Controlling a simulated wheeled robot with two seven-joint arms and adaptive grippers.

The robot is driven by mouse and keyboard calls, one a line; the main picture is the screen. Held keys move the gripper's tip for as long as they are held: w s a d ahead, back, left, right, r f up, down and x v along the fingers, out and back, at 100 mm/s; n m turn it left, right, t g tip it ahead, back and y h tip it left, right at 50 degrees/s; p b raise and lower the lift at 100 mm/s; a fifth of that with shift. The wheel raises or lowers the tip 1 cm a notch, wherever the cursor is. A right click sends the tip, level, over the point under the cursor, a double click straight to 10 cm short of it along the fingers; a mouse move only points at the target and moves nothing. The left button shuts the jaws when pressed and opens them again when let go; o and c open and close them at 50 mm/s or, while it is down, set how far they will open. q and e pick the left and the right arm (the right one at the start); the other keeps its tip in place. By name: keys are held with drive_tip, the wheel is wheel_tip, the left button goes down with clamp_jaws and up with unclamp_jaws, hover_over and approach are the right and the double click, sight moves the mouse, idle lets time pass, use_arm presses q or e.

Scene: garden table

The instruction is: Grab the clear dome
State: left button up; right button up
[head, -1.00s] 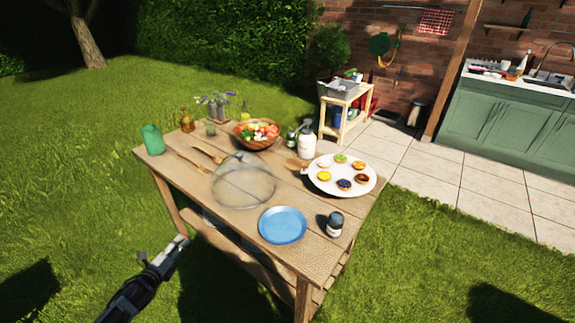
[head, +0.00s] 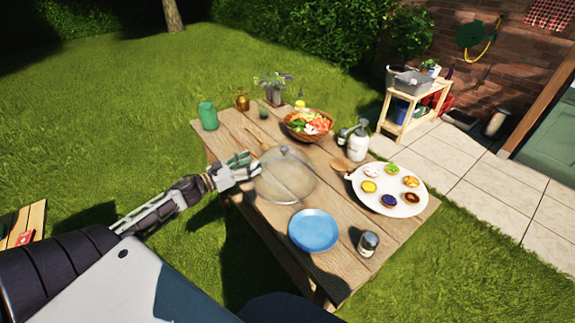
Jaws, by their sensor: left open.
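The clear dome (head: 285,178) sits on the wooden table (head: 232,130), left of the table's middle, with a small knob on top. It is see-through, and the planks show through it. My left gripper (head: 246,166) is open at the table's left edge, just left of the dome. I cannot tell whether its fingers touch the dome's side. My right gripper is not in view.
A blue plate (head: 314,230) lies in front of the dome, with a dark jar (head: 368,243) beside it. A white tray (head: 408,208) of small pastries stands right. A salad bowl (head: 308,125), pump bottle (head: 358,141) and green jar (head: 208,115) stand behind.

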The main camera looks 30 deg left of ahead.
use_arm(q)
approach(281, 151)
drive_tip(key=shift+w+d+r, duration=0.15)
drive_tip(key=shift+w+r, duration=0.15)
drive_tip(key=shift+w, duration=0.4)
drive_tip(key=shift+x, duration=1.85)
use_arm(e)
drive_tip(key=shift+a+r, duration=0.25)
use_arm(q)
drive_tip(key=shift+w, duration=0.1)
drive_tip(key=shift+p+x, duration=0.5)
drive_tip(key=shift+x, duration=0.55)
drive_tip(key=shift+f+x, duration=0.15)
drive_tip(key=shift+x, duration=0.55)
drive_tip(key=shift+f+x, duration=0.15)
drive_tip(key=shift+x, duration=0.55)
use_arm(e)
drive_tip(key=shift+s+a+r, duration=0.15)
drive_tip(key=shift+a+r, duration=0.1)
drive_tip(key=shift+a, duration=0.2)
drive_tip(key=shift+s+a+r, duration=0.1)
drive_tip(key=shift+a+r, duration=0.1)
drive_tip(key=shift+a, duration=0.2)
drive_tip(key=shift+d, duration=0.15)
